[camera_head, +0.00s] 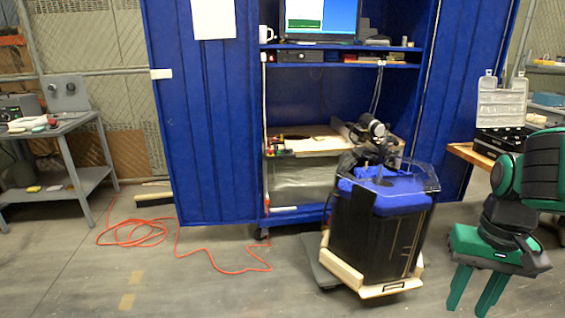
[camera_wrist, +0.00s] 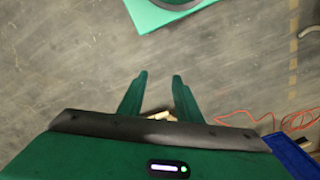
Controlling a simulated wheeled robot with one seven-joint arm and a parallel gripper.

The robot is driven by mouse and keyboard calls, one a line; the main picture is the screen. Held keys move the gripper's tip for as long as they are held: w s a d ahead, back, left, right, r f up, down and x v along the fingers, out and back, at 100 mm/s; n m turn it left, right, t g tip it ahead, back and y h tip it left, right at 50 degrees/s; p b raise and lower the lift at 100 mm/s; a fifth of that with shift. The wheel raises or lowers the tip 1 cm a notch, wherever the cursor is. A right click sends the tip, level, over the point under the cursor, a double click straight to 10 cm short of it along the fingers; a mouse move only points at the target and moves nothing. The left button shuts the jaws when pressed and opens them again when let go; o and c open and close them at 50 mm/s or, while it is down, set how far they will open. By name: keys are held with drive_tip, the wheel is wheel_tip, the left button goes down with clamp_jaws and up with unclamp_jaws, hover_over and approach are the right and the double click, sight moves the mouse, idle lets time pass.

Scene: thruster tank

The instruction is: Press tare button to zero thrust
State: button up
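A black tank (camera_head: 375,248) with a blue top and a clear plate stands on a pale wheeled base in front of the blue cabinet (camera_head: 205,120). A dark thruster-like device (camera_head: 374,128) is mounted above it. A screen (camera_head: 320,17) is lit on the cabinet's upper shelf. Small red and yellow parts (camera_head: 277,146) sit at the left of the middle shelf. I cannot make out the tare button among them. My gripper (camera_head: 477,309) hangs low at the right, apart from the tank, fingers down. In the wrist view, my gripper (camera_wrist: 160,75) is open and empty above the floor.
An orange cord (camera_head: 135,232) lies on the floor at left; it also shows in the wrist view (camera_wrist: 295,122). A grey metal table (camera_head: 75,130) stands far left. A wooden bench (camera_head: 467,155) with an open case (camera_head: 500,105) is at right. The front left floor is clear.

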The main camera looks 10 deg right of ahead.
clamp_jaws()
idle(1.5)
